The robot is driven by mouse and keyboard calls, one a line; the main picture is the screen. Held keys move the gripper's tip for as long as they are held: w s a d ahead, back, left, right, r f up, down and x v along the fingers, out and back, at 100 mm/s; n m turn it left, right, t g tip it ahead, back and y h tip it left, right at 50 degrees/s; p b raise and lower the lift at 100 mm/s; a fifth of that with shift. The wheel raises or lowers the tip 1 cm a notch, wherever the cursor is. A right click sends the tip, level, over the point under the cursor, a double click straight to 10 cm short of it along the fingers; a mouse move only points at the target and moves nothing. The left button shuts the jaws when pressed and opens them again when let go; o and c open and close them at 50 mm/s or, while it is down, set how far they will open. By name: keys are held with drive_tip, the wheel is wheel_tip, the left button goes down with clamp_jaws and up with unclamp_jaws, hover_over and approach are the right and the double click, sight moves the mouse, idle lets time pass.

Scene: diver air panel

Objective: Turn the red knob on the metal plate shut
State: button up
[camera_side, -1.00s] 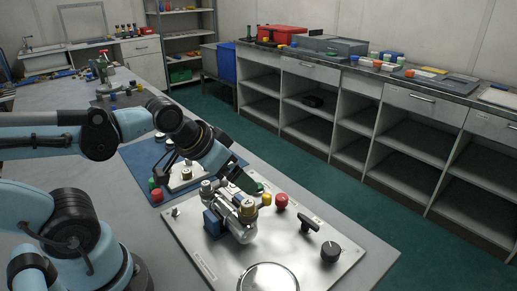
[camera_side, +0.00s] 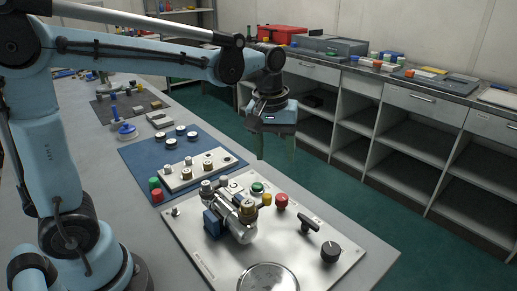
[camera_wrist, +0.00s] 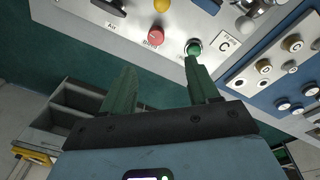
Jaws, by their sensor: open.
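The red knob (camera_side: 281,201) stands on the metal plate (camera_side: 190,248) near its far edge, right of a small yellow knob (camera_side: 266,199) and a green knob (camera_side: 257,187). In the wrist view the red knob (camera_wrist: 156,36) is beside a label that seems to read "Bleed". My gripper (camera_side: 276,152) points down, open and empty, above and beyond the plate's far edge. In the wrist view its green fingers (camera_wrist: 160,68) are spread apart. The red knob shows beyond and between the tips, and the right tip overlaps the view just below the green knob (camera_wrist: 193,47). Nothing is touched as far as I can tell.
A metal cylinder with a brass fitting (camera_side: 247,210) lies on the plate left of the red knob. A black lever (camera_side: 308,221), black knob (camera_side: 330,251) and round gauge (camera_side: 268,278) are nearer. A blue mat (camera_side: 143,158) with a smaller fitted plate lies behind. Space above is clear.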

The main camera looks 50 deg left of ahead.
sight(282, 196)
drive_tip(key=shift+n+g, duration=0.7)
drive_tip(key=shift+n, duration=0.2)
drive_tip(key=f, duration=0.4)
drive_tip(key=w+f, duration=0.1)
drive_tip(key=f, duration=0.4)
drive_tip(key=w+f, duration=0.1)
drive_tip(key=f, duration=0.3)
drive_tip(key=shift+w+d+f, duration=0.15)
drive_tip(key=shift+w+d, duration=0.05)
drive_tip(key=shift+d, duration=0.05)
drive_tip(key=c, duration=1)
drive_tip(key=shift+c, duration=0.2)
